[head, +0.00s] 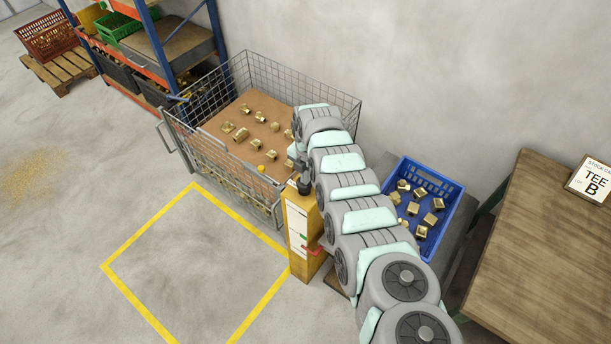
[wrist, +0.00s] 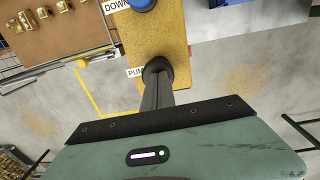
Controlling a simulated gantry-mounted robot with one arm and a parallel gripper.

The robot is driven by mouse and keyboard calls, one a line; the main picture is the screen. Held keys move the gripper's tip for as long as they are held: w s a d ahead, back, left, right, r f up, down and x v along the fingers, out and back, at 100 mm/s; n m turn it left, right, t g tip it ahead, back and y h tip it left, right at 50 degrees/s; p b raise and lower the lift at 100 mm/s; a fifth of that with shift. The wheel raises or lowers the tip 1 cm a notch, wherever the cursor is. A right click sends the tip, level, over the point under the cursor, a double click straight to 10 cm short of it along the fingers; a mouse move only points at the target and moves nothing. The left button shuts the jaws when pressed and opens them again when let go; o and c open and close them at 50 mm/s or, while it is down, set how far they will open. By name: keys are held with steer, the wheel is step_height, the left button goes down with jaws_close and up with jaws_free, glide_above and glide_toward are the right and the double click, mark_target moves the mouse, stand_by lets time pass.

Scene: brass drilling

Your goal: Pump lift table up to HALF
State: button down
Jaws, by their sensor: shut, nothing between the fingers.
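A yellow post (head: 298,222) stands between the mesh cage and the blue crate. Its side bears a white strip (head: 303,237) with a small green mark and a red piece (head: 316,248) near the strip's lower part. In the wrist view the yellow top (wrist: 145,45) shows a blue button (wrist: 141,5) by a "DOWN" label and a partly covered label starting "PU" (wrist: 134,72). My gripper (wrist: 157,66) is shut and empty, its tips over the post top beside that label. Any button under the tips is hidden, and I cannot tell contact. In the head view my gripper (head: 304,186) is at the post top.
The mesh cage (head: 205,80) holds a brown board (head: 225,146) with several brass fittings. A blue crate (head: 445,187) of brass parts sits right of my arm. A wooden table (head: 535,240) bears a "TEE B" card (head: 592,180). Shelving stands behind left; yellow-lined floor (head: 195,265) is clear.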

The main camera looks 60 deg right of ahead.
step_height(320, 180, up, 5)
steer(key=p, duration=0.5)
steer(key=shift+s+p, duration=0.1)
steer(key=shift+p, duration=0.25)
step_height(320, 180, up, 9)
steer(key=b, duration=0.1)
steer(key=shift+s, duration=0.25)
steer(key=shift+a, duration=0.1)
